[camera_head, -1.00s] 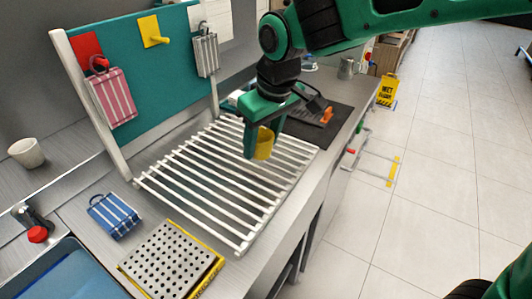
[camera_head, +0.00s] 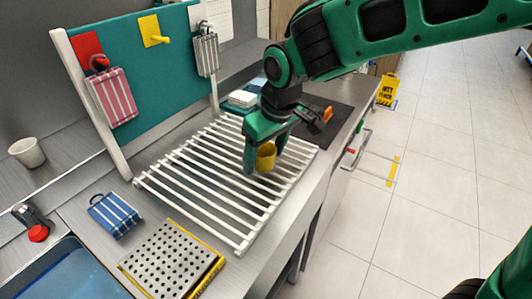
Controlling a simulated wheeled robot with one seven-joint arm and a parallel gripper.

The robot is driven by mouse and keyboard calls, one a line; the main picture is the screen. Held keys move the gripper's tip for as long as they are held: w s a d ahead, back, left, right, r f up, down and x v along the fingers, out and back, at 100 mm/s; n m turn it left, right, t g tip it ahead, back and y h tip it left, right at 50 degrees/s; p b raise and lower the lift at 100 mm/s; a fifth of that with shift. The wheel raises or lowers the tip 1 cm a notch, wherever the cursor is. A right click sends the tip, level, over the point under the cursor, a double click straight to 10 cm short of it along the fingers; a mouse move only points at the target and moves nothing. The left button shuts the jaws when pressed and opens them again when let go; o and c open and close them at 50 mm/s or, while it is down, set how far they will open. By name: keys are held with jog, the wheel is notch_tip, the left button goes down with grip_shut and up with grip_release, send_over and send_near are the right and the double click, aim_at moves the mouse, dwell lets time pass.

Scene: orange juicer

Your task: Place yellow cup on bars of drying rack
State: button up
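The yellow cup (camera_head: 266,158) is at my gripper (camera_head: 262,162), between or just beside its green fingers, over the right part of the white drying rack (camera_head: 206,187). The cup looks roughly upright. It is low over the bars, and I cannot tell whether its base touches them. One green finger shows left of the cup and another behind its right side. The fingers stand apart by about the cup's width; the exact contact is too small to see.
A teal board (camera_head: 146,65) with striped cloths hanging on hooks stands behind the rack. A blue striped cloth (camera_head: 115,216) and a perforated metal tray (camera_head: 172,261) lie in front. A white cup (camera_head: 27,152) stands at left. A dark mat (camera_head: 328,122) lies right of my gripper.

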jog(key=shift+r, duration=0.1)
jog(key=v, duration=1.2)
jog(key=shift+w+d, duration=0.1)
jog(key=s+d+f+m+h, duration=0.15)
jog(key=d+m, duration=0.25)
jog(key=d, duration=0.9)
jog(key=d+f+m+h, duration=0.1)
jog(key=d+f+m, duration=0.2)
jog(key=d, duration=0.9)
jog(key=s+d+f+m+g, duration=0.1)
jog(key=s+d+f+m, duration=0.2)
jog(key=s+d, duration=0.5)
jog(key=s+d+f+m+g, duration=0.1)
jog(key=s+d+f+m, duration=0.3)
jog(key=s+d, duration=0.3)
jog(key=shift+s+d+m+y, duration=0.4)
jog(key=shift+s+m, duration=0.3)
jog(key=shift+s, duration=0.3)
